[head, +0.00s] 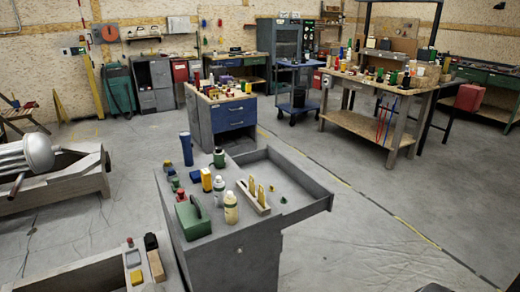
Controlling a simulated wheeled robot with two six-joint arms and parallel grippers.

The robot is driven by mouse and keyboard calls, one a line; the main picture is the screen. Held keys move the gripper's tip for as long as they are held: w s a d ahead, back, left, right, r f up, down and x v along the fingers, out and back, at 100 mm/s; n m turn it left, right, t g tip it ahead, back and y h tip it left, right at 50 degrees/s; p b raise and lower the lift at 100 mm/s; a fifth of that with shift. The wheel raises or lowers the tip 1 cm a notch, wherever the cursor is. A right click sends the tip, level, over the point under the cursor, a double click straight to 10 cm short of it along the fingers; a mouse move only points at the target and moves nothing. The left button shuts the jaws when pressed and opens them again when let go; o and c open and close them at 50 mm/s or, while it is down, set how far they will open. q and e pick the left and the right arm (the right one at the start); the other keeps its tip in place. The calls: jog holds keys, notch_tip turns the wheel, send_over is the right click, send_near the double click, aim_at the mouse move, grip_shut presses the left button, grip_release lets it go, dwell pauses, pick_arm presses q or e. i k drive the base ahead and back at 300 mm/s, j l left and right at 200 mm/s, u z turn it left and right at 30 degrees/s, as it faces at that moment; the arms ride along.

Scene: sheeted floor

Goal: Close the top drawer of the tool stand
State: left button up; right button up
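The tool stand is a grey cabinet (235,262) in the lower middle of the head view. Its top drawer (318,205) is pulled out toward the right, and I look down into its open tray. Small green and yellow pieces (283,199) show near the drawer's inner part; I cannot tell if they lie in it. Bottles, a green box (193,218) and a wooden block with yellow pieces (253,197) stand on top. Neither gripper shows clearly.
Open grey floor (370,240) lies right of the drawer, with a yellow line across it. A blue-drawer cabinet (233,114) stands behind the stand, and a wooden workbench (365,125) at the back right. A grey bench with a metal machine (45,165) is at left.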

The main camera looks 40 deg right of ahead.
aim_at(307, 197)
jog(key=k+l+u, duration=0.1)
jog(key=l, duration=2.45)
jog(key=i+l, duration=0.1)
jog(key=l, duration=1.55)
jog(key=i+l, duration=0.15)
jog(key=l, duration=0.7)
jog(key=u, duration=0.05)
